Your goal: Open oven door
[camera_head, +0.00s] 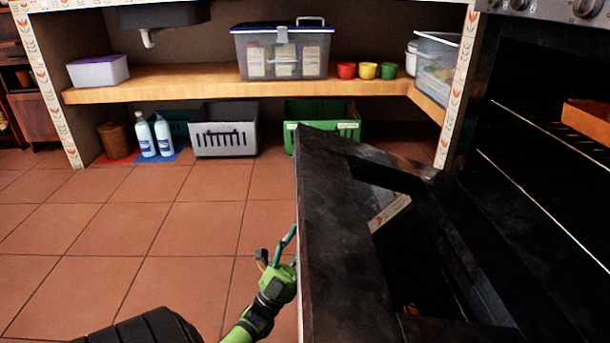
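The oven (535,75) stands at the right, with its dark inside and wire racks showing. Its black oven door (335,230) hangs open, swung out from the oven toward the left of the picture. The window in the door shows, but its handle is hidden from this side. My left gripper (280,246), green with a teal finger, is at the door's left edge, low in the picture. The door edge partly hides it, so I cannot tell whether it touches the door or how far its fingers are apart. My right gripper is not in view.
A wooden shelf (180,84) at the back holds a clear lidded box (284,52) and small coloured cups (367,71). Below it are a grey crate (224,130), a green crate (322,112) and white bottles (154,136). The tiled floor (150,225) left of the door is clear.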

